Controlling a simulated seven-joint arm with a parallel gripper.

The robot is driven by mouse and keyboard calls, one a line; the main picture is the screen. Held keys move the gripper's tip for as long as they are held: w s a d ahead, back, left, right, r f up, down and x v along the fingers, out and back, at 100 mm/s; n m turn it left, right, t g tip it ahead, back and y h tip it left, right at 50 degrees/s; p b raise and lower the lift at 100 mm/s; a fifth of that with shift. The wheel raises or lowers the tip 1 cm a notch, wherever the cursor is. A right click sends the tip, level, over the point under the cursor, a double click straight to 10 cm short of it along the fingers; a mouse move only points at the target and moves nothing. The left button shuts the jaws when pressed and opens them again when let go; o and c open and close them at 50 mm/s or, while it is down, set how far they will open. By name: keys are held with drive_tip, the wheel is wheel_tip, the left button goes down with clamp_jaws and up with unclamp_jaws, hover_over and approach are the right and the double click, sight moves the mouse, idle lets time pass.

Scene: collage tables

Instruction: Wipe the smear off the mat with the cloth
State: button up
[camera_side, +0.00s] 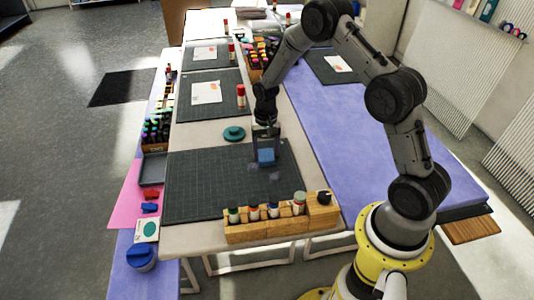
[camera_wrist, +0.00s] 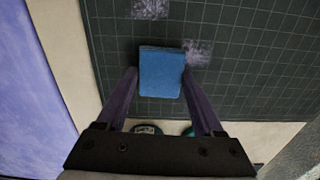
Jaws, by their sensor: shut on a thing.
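The dark green gridded mat (camera_side: 205,190) lies flat on the near table and fills much of the wrist view (camera_wrist: 250,95). My gripper (camera_side: 266,148) points down over the mat's right part. It is shut on the blue cloth (camera_side: 266,157), a folded block that sits between the fingers in the wrist view (camera_wrist: 160,75). The cloth is at or just above the mat; I cannot tell if it touches. The smear shows as pale greyish-purple patches: one (camera_wrist: 198,52) just right of the cloth, another (camera_wrist: 150,8) at the top edge of the wrist view.
A wooden rack (camera_side: 262,232) with several bottles stands along the mat's near edge. A teal disc (camera_side: 234,133) lies beyond the mat. A grey tray (camera_side: 153,170) and a blue-lidded jar (camera_side: 140,258) are at left. A purple table surface (camera_side: 340,135) adjoins at right. The mat's left part is clear.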

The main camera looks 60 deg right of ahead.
sight(262, 185)
drive_tip(key=shift+w+a, duration=0.5)
drive_tip(key=shift+w, duration=0.1)
drive_tip(key=shift+s+a+f, duration=0.15)
drive_tip(key=shift+s+a, duration=1.9)
drive_tip(key=shift+s, duration=0.1)
drive_tip(key=shift+s+a+r, duration=0.2)
drive_tip(key=shift+s+a, duration=1.55)
drive_tip(key=shift+s, duration=0.05)
drive_tip(key=shift+w+a+f, duration=0.1)
drive_tip(key=shift+w+a, duration=0.55)
drive_tip(key=shift+w, duration=0.05)
drive_tip(key=shift+w+d, duration=3.85)
drive_tip(key=shift+r, duration=2.55)
